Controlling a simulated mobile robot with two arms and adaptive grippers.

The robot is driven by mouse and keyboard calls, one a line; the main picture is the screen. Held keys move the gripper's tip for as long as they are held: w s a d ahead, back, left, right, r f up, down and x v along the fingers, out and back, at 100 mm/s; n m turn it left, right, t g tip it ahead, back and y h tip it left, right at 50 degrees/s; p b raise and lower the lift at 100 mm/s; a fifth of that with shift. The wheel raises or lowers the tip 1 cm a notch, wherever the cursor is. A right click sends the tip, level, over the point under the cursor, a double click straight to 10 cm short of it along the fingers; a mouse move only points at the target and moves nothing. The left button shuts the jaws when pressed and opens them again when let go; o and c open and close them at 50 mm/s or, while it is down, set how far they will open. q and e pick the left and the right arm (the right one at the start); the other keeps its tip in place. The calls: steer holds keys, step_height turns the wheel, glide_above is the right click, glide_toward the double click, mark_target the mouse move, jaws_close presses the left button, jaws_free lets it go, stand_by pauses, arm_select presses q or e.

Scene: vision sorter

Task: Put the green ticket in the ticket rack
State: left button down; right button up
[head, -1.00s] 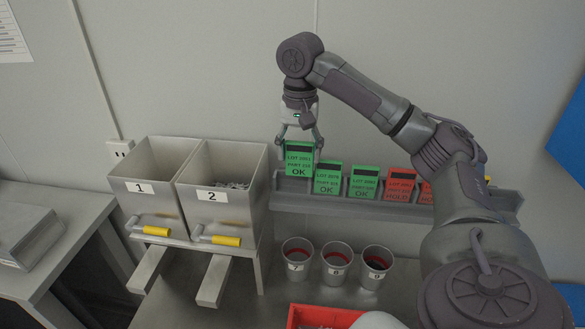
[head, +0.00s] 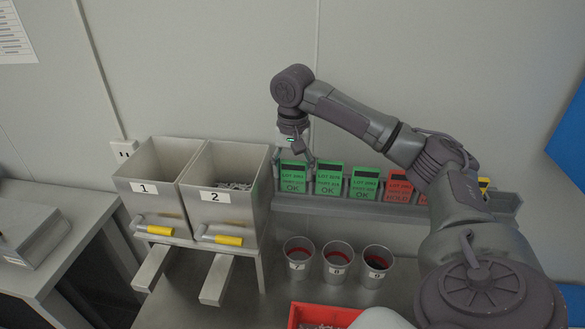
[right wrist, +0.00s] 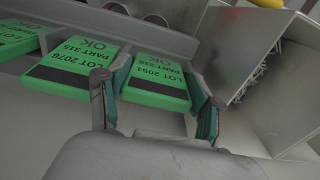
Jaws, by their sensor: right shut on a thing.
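The green ticket (head: 293,184), marked OK, stands upright at the left end of the grey ticket rack (head: 365,209), level with the tickets beside it. My right gripper (head: 294,163) is above it, with a finger at each side edge, shut on it. In the right wrist view the ticket (right wrist: 158,82), marked LOT 2051, sits between the two fingers (right wrist: 157,104), its lower end at the rack (right wrist: 178,39). Whether it rests on the rack floor is hidden. My left gripper is not in view.
Two more green OK tickets (head: 329,179) and red HOLD tickets (head: 398,187) stand to the right in the rack. Bins 1 and 2 (head: 222,195) are close on the left.

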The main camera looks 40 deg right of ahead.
steer(key=o, duration=0.9)
steer(key=shift+o, duration=0.2)
step_height(320, 180, up, 12)
steer(key=shift+r, duration=0.1)
